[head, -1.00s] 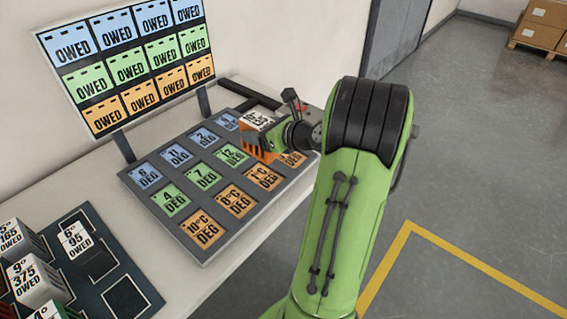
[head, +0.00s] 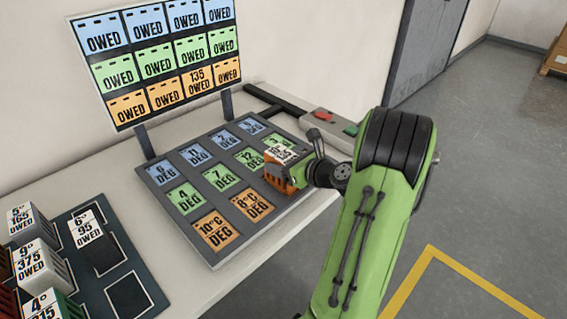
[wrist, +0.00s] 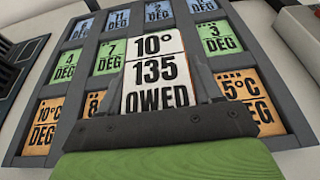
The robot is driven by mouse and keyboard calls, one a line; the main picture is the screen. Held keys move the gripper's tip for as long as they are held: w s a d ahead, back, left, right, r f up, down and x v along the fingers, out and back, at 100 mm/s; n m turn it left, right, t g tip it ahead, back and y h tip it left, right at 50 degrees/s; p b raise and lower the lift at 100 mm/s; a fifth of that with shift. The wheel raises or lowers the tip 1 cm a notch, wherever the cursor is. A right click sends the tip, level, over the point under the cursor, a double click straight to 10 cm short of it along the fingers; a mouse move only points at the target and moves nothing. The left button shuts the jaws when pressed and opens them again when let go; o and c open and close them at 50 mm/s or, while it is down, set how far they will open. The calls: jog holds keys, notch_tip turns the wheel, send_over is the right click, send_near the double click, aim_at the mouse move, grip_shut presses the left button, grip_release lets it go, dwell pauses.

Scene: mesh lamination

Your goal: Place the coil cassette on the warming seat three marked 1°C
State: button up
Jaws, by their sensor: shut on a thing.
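The coil cassette (head: 275,175) is orange with a white top label reading 10°, 135 OWED. My gripper (head: 294,175) is shut on it at the front right of the grey seat panel (head: 222,262). In the wrist view the cassette label (wrist: 155,72) stands between the 8 seat (wrist: 95,104) and the 5°C seat (wrist: 248,90) in the orange row. The third orange seat, 1°C, is hidden beneath the cassette and gripper. The cassette looks roughly upright and very low over that seat; I cannot tell whether it touches.
Several other cassettes stand in a dark rack (head: 73,214) at left. A box with red and green buttons (head: 330,122) lies behind my arm. The 8°C seat (head: 252,205) is bare.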

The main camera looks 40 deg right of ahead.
jog(key=o, duration=1.6)
jog(key=shift+s+r, duration=0.15)
jog(key=shift+r, duration=0.05)
jog(key=p+v, duration=0.2)
jog(key=v, duration=0.9)
jog(key=shift+s+p, duration=0.3)
jog(key=shift+s, duration=0.1)
jog(key=shift+w+a+r, duration=0.1)
